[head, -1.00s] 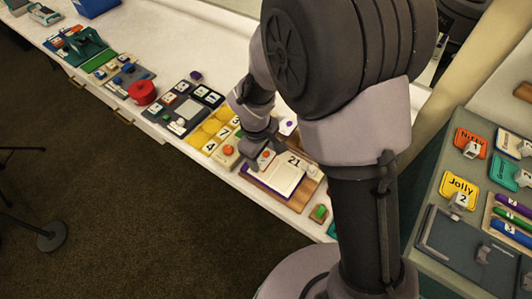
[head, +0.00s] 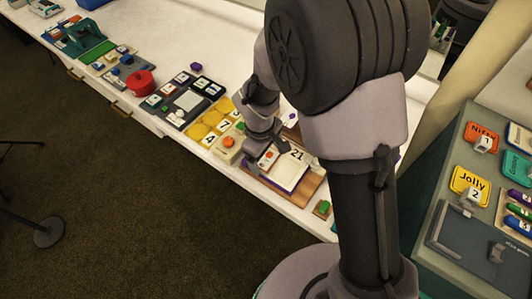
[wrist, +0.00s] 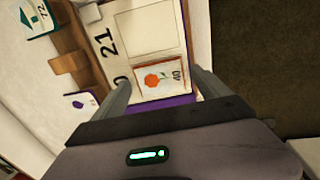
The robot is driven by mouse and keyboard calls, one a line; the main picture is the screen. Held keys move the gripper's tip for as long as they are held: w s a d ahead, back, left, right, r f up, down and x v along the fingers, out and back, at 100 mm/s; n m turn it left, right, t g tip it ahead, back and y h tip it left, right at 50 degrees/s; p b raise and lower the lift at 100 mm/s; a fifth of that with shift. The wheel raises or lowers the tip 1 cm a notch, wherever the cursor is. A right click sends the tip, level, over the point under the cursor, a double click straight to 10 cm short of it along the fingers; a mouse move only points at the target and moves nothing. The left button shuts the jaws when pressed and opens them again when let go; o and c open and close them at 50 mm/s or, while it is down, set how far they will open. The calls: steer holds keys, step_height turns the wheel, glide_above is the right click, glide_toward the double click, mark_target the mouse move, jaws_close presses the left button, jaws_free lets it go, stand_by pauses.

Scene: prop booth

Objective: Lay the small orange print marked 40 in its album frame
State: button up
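The small orange print (wrist: 160,78), with a red-orange flower and the number 40, is between the two fingertips of my gripper (wrist: 160,82) in the wrist view. The fingers meet its two opposite edges. It also shows under my gripper (head: 264,146) in the head view as a small light card (head: 268,159). The album page (wrist: 103,18) is directly beneath, with a blank pale frame beside a black 21. A partly hidden 0 shows by the left finger, next to the print. The print covers the lower frame area; whether it touches the page is unclear.
A purple edge (wrist: 165,102) and a wooden board (head: 312,186) show by the album. A yellow number tray (head: 207,131) and a red round pot (head: 141,83) stand farther left along the white counter. A side table (head: 470,145) with name cards is at right.

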step_height(320, 180, up, 17)
steer(key=s+a+p, duration=0.1)
steer(key=s+p, duration=0.1)
steer(key=p, duration=0.5)
steer(key=shift+a+r, duration=0.15)
steer(key=shift+a, duration=0.1)
steer(key=s+d+r+m+t+y+b, duration=0.1)
steer(key=s+d+r+m+t, duration=0.1)
steer(key=s+d+r+m, duration=0.3)
steer(key=s+d+r+m+t+y, duration=0.2)
steer(key=s+d+r+m, duration=0.3)
steer(key=s+r+m, duration=0.2)
steer(key=s+m, duration=0.2)
steer(key=s, duration=0.1)
steer(key=shift+s+r+m+t+b, duration=0.15)
steer(key=shift+r+m+t+b, duration=0.15)
steer(key=shift+m+b, duration=0.1)
